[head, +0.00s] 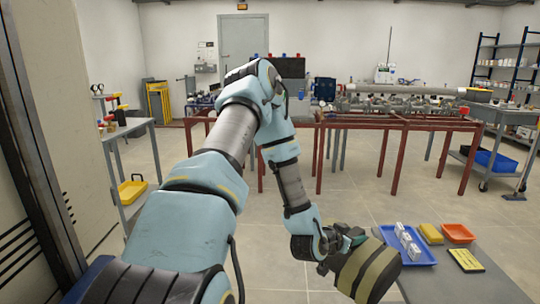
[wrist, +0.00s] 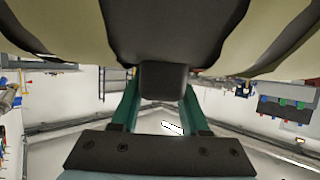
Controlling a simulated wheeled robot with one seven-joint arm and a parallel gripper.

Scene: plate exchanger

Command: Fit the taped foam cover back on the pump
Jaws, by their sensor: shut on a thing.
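The foam cover (head: 372,273), khaki with dark tape bands, is held in front of me, tilted, at the lower right of the head view. My gripper (head: 340,243) is at its upper left side. In the wrist view, the green fingers of my gripper (wrist: 162,100) are shut on a dark block-like grip of the cover. The banded cover (wrist: 250,40) fills the top of that view and hides much of what lies beyond. I cannot pick out the pump for sure among the equipment on the red frames.
A grey bench (head: 480,285) at lower right bears a blue tray (head: 425,258) with white boxes, a yellow block (head: 431,233), an orange tray (head: 458,232) and a yellow-black sign (head: 466,260). Red frames (head: 402,124) carry pipework farther back. A side table (head: 130,128) stands left. The middle floor is clear.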

